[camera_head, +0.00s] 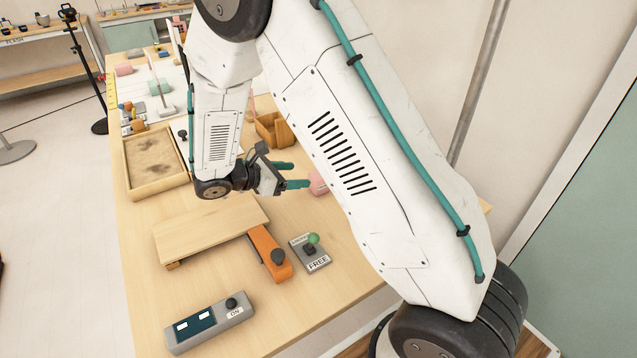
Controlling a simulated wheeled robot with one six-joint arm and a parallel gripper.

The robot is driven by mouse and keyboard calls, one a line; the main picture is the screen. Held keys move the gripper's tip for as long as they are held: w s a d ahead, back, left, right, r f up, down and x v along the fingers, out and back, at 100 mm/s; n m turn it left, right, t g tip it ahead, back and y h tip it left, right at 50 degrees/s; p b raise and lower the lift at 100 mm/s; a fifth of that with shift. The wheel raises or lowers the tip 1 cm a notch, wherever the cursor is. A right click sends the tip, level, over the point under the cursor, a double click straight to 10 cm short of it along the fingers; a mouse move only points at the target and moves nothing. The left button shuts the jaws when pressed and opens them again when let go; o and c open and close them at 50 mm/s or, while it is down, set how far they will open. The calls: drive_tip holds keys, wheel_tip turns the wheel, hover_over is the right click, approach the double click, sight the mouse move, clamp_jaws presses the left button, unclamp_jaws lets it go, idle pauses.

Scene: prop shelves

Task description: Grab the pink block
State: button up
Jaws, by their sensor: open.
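A pink block (318,184) sits on the wooden table, just right of my gripper. My arm's large white link hides part of it. My gripper (299,175) points right toward the block, with its two teal fingers apart and nothing seen between them. The lower finger's tip is very close to the block; I cannot tell if they touch. Another pink piece (123,70), rounded in shape, lies at the far left of the table.
A sand tray (156,184) and a wooden board (212,231) lie left of and before my gripper. Nearer are an orange lever piece (269,252), a grey switch plate (310,253) and a control box (207,323). A small wooden bin (274,130) stands behind.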

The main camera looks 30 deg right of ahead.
sight(319, 174)
drive_tip(key=x, duration=1.1)
drive_tip(key=shift+f, duration=0.15)
drive_tip(key=shift+a, duration=0.1)
drive_tip(key=c, duration=1.2)
